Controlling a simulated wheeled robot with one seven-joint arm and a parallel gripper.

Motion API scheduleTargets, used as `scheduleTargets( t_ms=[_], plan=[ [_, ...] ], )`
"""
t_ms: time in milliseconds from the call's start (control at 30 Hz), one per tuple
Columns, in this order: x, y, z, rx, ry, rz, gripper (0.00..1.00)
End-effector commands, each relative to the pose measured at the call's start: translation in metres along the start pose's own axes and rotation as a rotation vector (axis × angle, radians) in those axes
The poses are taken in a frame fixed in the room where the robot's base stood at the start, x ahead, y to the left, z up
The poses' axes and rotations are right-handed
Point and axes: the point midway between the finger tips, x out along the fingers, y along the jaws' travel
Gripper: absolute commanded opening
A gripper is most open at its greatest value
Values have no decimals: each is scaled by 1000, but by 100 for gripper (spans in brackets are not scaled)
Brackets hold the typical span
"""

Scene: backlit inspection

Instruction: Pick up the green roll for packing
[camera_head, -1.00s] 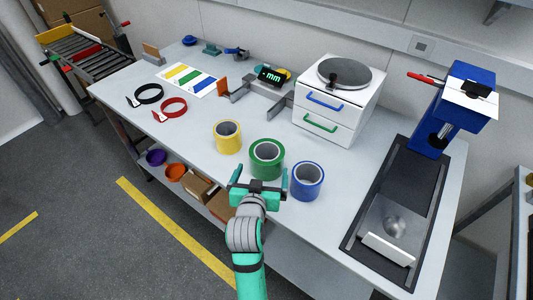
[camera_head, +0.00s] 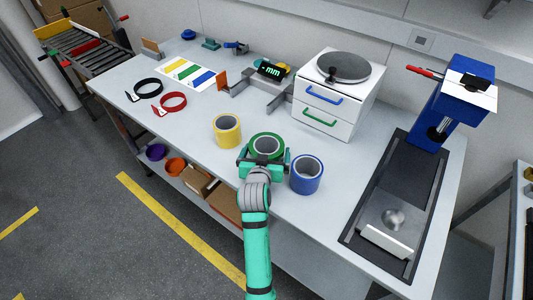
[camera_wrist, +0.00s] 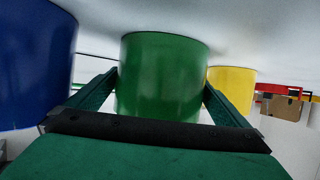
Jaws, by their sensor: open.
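The green roll (camera_head: 267,143) stands on the grey bench between the yellow roll (camera_head: 227,130) and the blue roll (camera_head: 306,174). My gripper (camera_head: 264,156) is open at the front of the green roll. In the wrist view my two fingers reach along both sides of the green roll (camera_wrist: 162,78), and the roll stands between them. I cannot tell whether the fingers touch it. The blue roll (camera_wrist: 35,65) shows at the left there and the yellow roll (camera_wrist: 232,88) at the right, both outside my fingers. In the head view my gripper hides the green roll's lower front.
A white drawer unit (camera_head: 335,97) stands behind the rolls. A blue press (camera_head: 448,110) with a dark base is at the right. A black strap (camera_head: 148,87) and a red strap (camera_head: 172,102) lie at the left. Bare bench (camera_head: 300,222) shows in front of the blue roll.

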Motion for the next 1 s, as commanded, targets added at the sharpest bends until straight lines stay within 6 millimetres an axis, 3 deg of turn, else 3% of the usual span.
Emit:
scheduleTargets(
  t_ms=[167, 400, 733, 933, 1000],
  plan=[
    [0, 0, 0, 0, 0, 0, 98],
    [-1, 0, -2, 1, 5, -1, 44],
    [-3, 0, -8, 1, 7, -1, 44],
    [-13, 0, -34, 1, 11, -1, 44],
    [-26, 6, -40, 3, 10, 0, 44]
  ],
)
